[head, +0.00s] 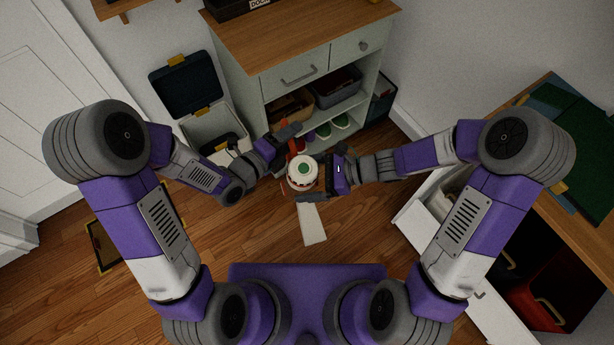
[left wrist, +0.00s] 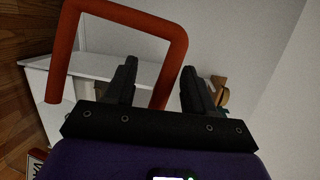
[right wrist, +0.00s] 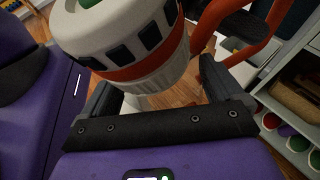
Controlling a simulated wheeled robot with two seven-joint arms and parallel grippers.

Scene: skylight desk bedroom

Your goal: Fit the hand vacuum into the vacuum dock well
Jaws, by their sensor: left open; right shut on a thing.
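The hand vacuum (head: 302,172) is a white, round-bodied thing with a red band, a green-centred cap and a red-orange loop handle. A pale flat piece (head: 313,222) shows just below it, perhaps its nozzle. My right gripper (head: 319,178) is shut on the white body, which fills the top of the right wrist view (right wrist: 130,40). My left gripper (head: 291,131) is open beside the vacuum. In the left wrist view one leg of the red handle (left wrist: 175,75) shows between its fingers. The dark dock (head: 236,8), partly labelled, stands on the cabinet top, cut off by the frame edge.
The wood-topped cabinet (head: 300,35) has drawers and open shelves with bins and shoes. An open lidded bin (head: 210,130) stands left of it. A desk (head: 575,140) and open white drawer (head: 425,220) are at right. Wooden floor (head: 265,230) lies below my grippers.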

